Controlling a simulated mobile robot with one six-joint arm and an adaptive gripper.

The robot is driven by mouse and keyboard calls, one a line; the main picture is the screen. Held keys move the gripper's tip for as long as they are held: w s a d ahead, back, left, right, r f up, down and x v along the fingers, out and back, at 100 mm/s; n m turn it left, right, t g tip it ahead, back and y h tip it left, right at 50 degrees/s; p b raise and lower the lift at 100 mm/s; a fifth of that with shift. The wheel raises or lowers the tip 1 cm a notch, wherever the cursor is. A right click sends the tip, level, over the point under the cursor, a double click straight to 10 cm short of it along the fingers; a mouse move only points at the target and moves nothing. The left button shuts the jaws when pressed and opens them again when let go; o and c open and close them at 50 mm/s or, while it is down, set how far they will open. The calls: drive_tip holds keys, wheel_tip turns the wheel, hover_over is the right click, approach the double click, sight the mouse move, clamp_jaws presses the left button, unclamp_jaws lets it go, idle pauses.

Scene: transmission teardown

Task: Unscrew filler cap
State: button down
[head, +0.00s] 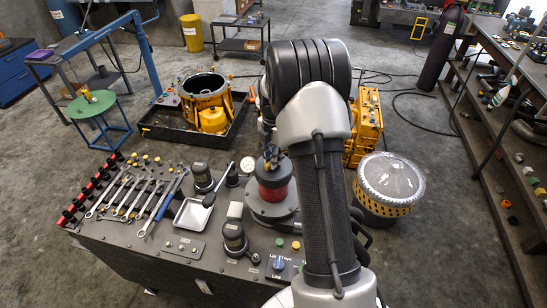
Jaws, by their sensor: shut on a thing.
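My arm rises through the middle of the head view, and its forearm reaches away behind the elbow. My gripper is hidden behind the arm, so its jaws and anything in them do not show. A yellow housing (367,127) stands on the floor beyond the arm, partly covered by it. Another yellow housing with a round opening (206,90) sits in a black tray (158,131) on the left. I cannot make out the filler cap on either housing.
A tool deck (150,228) in front holds wrenches (122,194), a white tray (191,215) and black sockets. A lidded perforated drum (388,196) stands on the right. A green-topped stool (91,104) is at left, shelves (497,135) at right.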

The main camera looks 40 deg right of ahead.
drive_tip(key=shift+r+p, duration=1.9)
drive_tip(key=shift+r, duration=1.15)
drive_tip(key=shift+f, duration=0.15)
